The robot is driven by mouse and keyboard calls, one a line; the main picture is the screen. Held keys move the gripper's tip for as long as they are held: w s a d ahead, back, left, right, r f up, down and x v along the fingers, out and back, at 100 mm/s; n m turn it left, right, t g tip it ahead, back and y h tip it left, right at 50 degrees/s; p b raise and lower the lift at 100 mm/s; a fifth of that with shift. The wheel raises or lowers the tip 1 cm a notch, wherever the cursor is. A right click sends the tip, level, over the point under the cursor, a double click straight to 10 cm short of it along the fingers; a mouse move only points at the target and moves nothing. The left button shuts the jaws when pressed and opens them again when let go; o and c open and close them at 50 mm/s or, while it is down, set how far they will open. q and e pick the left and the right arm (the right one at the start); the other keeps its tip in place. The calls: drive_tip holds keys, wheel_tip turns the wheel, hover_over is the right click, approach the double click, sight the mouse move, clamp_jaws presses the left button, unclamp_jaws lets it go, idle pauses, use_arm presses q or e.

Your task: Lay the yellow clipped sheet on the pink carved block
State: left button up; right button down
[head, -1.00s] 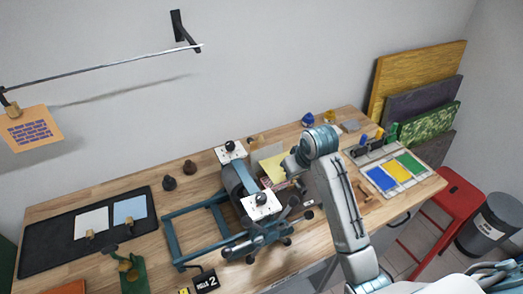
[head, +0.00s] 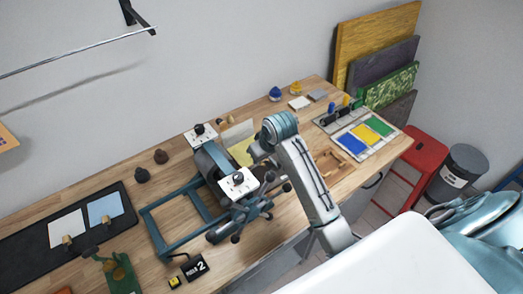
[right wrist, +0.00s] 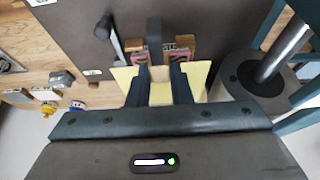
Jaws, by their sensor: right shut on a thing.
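The yellow sheet (head: 238,138) shows in the head view just right of the teal press, partly covered by my right arm. In the right wrist view the yellow sheet (right wrist: 199,78) spreads on both sides of my right gripper (right wrist: 160,74). The gripper is shut on the sheet's clip, a small brown piece between the fingertips. The pink carved block (right wrist: 183,52) is partly visible just beyond the fingertips, with its middle hidden. I cannot tell whether sheet and block touch. In the head view the block is hidden behind my arm and the press. My left gripper is out of view.
The teal press (head: 185,215) with white-topped posts and a star handle stands close left of my right arm. A black mat (head: 30,245) with two sheets is at left. A red stool (head: 425,150) stands beyond the table.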

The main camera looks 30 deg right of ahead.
drive_tip(key=shift+s+f, duration=0.1)
drive_tip(key=shift+f, duration=1.95)
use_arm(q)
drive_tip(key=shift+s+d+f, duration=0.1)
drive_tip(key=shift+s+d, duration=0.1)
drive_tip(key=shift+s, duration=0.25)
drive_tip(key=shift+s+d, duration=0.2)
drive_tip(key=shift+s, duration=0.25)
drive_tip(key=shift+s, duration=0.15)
use_arm(e)
drive_tip(key=c, duration=1.2)
unclamp_jaws()
drive_tip(key=shift+c, duration=0.2)
